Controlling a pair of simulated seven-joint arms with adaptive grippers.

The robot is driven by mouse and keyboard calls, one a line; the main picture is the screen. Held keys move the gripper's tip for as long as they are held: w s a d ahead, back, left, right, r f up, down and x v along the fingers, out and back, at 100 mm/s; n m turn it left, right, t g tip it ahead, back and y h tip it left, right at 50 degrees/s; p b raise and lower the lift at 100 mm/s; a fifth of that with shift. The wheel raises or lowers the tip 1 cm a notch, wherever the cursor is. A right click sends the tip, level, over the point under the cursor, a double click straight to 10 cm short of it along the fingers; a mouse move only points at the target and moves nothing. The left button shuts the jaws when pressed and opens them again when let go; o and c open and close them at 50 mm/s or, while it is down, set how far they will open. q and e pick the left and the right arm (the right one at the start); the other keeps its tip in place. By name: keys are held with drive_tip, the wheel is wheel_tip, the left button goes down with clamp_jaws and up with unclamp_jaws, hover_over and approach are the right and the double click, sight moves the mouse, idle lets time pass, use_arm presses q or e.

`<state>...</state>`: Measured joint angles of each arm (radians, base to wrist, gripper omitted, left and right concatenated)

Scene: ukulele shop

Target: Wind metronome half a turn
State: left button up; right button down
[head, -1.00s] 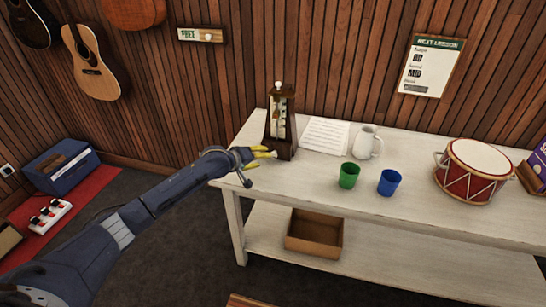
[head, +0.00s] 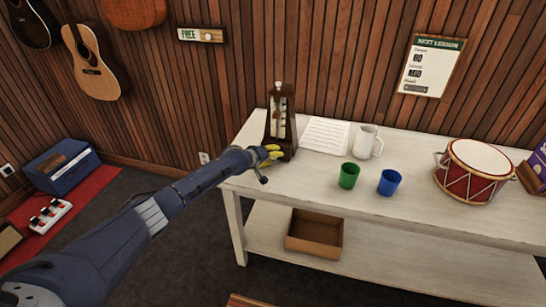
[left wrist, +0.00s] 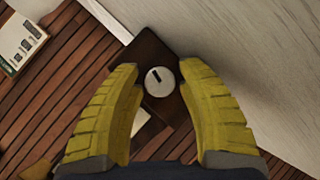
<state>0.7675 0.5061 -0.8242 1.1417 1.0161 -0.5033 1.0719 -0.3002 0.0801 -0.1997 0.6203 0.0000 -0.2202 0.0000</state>
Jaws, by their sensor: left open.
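The metronome (head: 281,122) is a dark wooden, tapered box standing upright at the left end of the white table. In the left wrist view its dark side (left wrist: 158,55) carries a round pale winding knob (left wrist: 160,81) with a dark slot that lies slanted. My left gripper (head: 272,154) is at the lower left side of the metronome in the head view. In the left wrist view its yellow fingers (left wrist: 160,95) are open, one on each side of the knob, with gaps between them and it. The head view hides the knob behind the gripper. My right gripper is not in view.
On the white table (head: 300,178), a paper sheet (head: 325,134), a white mug (head: 369,141), a green cup (head: 349,175), a blue cup (head: 389,182) and a red drum (head: 475,171) stand right of the metronome. A cardboard box (head: 314,234) sits on the lower shelf.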

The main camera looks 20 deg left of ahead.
use_arm(q)
clamp_jaws()
idle(0.3)
drive_tip(key=shift+d, duration=0.1)
drive_tip(key=m+y, duration=0.1)
drive_tip(key=y, duration=0.1)
drive_tip(key=shift+d+m+y, duration=0.15)
drive_tip(key=shift+m+y, duration=0.15)
drive_tip(key=shift+m, duration=0.1)
drive_tip(key=m+y, duration=0.2)
drive_tip(key=y, duration=0.1)
drive_tip(key=shift+d+g, duration=0.1)
drive_tip(key=shift+g, duration=0.2)
drive_tip(key=m+y, duration=0.2)
drive_tip(key=y, duration=0.1)
drive_tip(key=shift+s+f+m, duration=0.1)
drive_tip(key=shift+f+m, duration=0.05)
drive_tip(key=shift+m, duration=0.25)
drive_tip(key=shift+f+m+y, duration=0.1)
drive_tip(key=shift+m+y, duration=0.4)
drive_tip(key=shift+y, duration=0.3)
